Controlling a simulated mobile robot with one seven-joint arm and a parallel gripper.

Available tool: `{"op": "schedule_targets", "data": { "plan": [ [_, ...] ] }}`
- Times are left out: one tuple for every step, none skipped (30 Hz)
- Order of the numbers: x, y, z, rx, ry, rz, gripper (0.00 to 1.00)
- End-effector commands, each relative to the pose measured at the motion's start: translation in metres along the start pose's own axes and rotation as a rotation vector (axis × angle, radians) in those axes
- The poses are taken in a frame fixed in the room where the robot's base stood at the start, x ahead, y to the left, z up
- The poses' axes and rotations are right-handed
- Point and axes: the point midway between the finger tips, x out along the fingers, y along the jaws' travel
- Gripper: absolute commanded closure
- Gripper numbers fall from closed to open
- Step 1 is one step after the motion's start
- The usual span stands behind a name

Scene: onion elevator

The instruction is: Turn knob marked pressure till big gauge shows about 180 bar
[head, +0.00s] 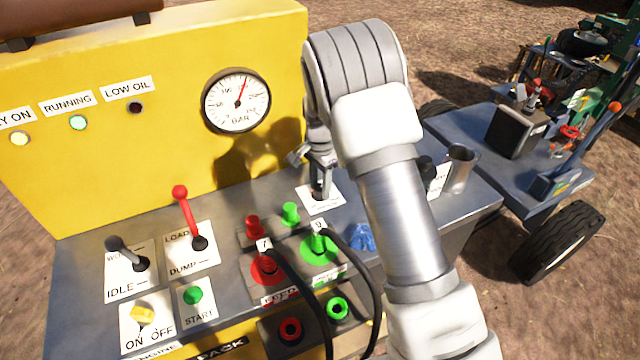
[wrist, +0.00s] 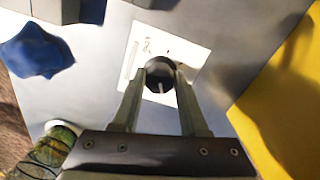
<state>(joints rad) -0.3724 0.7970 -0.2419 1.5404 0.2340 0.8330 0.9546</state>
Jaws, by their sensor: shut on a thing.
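The big round gauge (head: 236,101) is on the yellow panel. Its red needle points up and a little right, past the 100 mark; the exact value is too small to read. My gripper (wrist: 160,76) points down at the grey deck and is shut on a dark round knob (wrist: 159,67) with a pale pointer line. The knob stands on a white label plate (wrist: 190,57), which also shows in the head view (head: 325,205). The label's lettering is not legible. In the head view my gripper mostly hides the knob.
Hose couplings with black hoses (head: 300,295) and a blue rag (head: 361,238) are near my gripper. A metal cup (head: 459,170) stands right.

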Motion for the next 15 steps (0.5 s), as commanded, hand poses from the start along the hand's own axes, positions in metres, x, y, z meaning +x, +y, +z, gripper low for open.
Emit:
{"op": "schedule_targets", "data": {
  "plan": [
    [-0.0015,-0.0009,-0.0006,0.010,0.002,-0.003,1.00],
    [-0.0015,-0.0009,-0.0006,0.016,0.002,-0.003,1.00],
    [-0.0014,-0.0009,-0.0006,0.023,0.002,-0.003,1.00],
    [-0.0014,-0.0009,-0.0006,0.027,0.002,-0.003,1.00],
    [-0.0013,-0.0009,-0.0006,0.030,0.002,-0.003,1.00],
    [-0.0013,-0.0009,-0.0006,0.033,0.002,-0.003,1.00],
    [-0.0013,-0.0010,-0.0006,0.035,0.002,-0.003,1.00],
    [-0.0013,-0.0010,-0.0006,0.036,0.002,-0.003,1.00],
    [-0.0012,-0.0010,-0.0006,0.037,0.002,-0.003,1.00],
    [-0.0012,-0.0010,-0.0006,0.037,0.002,-0.003,1.00],
    [-0.0012,-0.0010,-0.0006,0.037,0.002,-0.003,1.00],
    [-0.0012,-0.0010,-0.0006,0.037,0.002,-0.003,1.00],
    [-0.0012,-0.0010,-0.0006,0.037,0.002,-0.003,1.00],
    [-0.0012,-0.0010,-0.0006,0.037,0.002,-0.003,1.00],
    [-0.0012,-0.0010,-0.0006,0.036,0.002,-0.003,1.00]
  ]
}}
